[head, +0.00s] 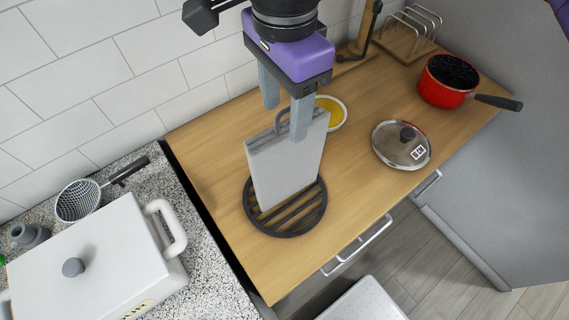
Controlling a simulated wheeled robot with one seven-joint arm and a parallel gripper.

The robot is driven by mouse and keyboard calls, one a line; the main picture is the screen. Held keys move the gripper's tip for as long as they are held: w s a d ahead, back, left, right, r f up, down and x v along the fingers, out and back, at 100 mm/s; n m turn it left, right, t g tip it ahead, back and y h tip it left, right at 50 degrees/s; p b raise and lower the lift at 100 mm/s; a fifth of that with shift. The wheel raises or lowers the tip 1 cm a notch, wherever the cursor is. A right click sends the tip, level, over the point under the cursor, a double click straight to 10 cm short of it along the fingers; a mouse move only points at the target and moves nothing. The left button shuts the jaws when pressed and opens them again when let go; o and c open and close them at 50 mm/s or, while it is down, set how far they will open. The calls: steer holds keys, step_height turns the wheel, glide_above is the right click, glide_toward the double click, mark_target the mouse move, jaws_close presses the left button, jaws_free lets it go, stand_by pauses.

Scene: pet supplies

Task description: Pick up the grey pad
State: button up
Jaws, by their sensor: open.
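The grey pad (284,168) is a light grey, flat slab, standing upright and slightly tilted on a round black slatted trivet (311,214) on the wooden counter. A dark loop shows at its top edge. My gripper (285,120) points down over the pad's top edge. Its two grey fingers are spread apart and hold nothing. The right finger covers part of the pad's upper right. I cannot tell whether the fingers straddle the pad or touch it.
A bowl with yellow contents (334,113) stands just behind the pad. A glass lid (401,145) and a red pan (448,82) are to the right. A white lidded box (95,262) and a strainer (79,201) are on the speckled left counter. The wooden counter's front is clear.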

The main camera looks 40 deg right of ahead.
mark_target(286, 140)
steer(key=shift+d+f+p, duration=0.2)
steer(key=shift+f+p, duration=1.15)
steer(key=shift+f, duration=2.55)
jaws_close()
